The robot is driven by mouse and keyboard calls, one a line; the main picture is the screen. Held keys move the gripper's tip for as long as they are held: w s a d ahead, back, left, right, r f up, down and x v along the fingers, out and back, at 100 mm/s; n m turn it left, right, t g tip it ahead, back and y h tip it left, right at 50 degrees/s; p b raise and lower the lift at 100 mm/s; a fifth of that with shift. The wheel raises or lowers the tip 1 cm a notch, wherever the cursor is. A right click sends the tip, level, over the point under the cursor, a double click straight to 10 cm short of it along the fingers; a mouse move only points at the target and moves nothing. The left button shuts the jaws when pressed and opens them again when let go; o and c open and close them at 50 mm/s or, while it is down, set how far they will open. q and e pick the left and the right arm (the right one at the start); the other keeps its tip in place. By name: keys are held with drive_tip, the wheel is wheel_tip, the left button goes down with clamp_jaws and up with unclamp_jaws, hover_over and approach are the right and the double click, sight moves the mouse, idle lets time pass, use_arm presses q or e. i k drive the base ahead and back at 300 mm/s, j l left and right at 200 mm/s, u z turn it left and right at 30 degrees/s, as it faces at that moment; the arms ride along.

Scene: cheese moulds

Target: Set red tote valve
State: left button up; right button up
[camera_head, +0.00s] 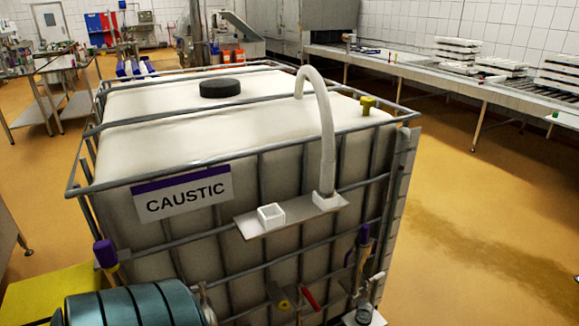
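A large white caged tote (300,215) with a CAUSTIC label (182,192) fills the middle of the camera_head view. Low on its front is a valve with a red handle (310,299). The handle slants down to the right, and I cannot tell from this whether the valve is open or shut. A yellow-marked fitting (284,304) sits just left of the red handle, and the lowest part of the valve area is cut off by the frame. Neither of my grippers is in view.
A shelf (292,215) with a white square cup (271,215) and a curved white pipe (325,130) juts from the tote. The yellow floor (470,240) on the right is clear.

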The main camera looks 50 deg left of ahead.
sight(300, 287)
drive_tip(key=u, duration=1.5)
